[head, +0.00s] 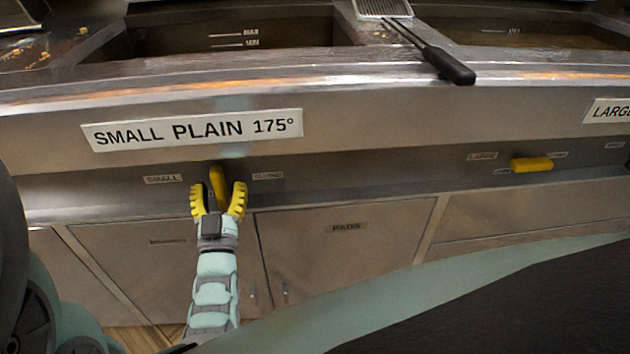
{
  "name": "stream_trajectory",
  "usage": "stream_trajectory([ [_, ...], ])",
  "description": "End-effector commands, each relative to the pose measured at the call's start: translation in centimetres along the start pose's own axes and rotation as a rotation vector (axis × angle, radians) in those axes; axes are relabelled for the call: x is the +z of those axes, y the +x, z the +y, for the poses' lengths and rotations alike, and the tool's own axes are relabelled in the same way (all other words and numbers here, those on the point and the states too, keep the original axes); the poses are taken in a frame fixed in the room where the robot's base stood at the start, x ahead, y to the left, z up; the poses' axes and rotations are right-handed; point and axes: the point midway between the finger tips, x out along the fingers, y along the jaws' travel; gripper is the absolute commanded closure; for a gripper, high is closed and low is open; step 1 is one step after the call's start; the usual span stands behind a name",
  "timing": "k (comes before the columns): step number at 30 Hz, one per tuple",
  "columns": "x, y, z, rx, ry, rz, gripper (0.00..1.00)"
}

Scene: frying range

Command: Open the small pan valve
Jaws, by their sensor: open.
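The small pan valve has a yellow lever (216,175) on the range front, below the "SMALL PLAIN 175°" sign (192,130). The lever stands roughly upright in the picture, between a "SMALL" label (163,179) and a label that seems to read "CLOSED" (268,176). My gripper (218,192) reaches up from below with its yellow ridged fingers open. One finger is on each side of the lever. A gap shows on the right; contact on the left cannot be told. The fingers and wrist hide the lever's lower part and mount.
The large pan's yellow lever (532,164) lies sideways at the right. Above are the small pan (235,35) and a black-handled tool (450,65) overhanging the rim. Cabinet doors (340,245) lie below.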

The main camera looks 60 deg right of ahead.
Motion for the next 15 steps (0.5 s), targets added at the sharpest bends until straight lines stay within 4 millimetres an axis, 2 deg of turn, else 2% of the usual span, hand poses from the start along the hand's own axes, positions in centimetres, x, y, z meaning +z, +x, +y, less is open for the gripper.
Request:
stream_trajectory([
  [5,0.0,-0.2,0.0,0.0,-0.001,-0.001,0.47],
  [8,0.1,-1.0,0.0,0.0,-0.001,-0.004,0.47],
  [11,0.1,-2.6,0.0,-0.001,-0.001,-0.004,0.47],
  [15,0.2,-5.7,0.0,-0.002,-0.001,-0.009,0.47],
])
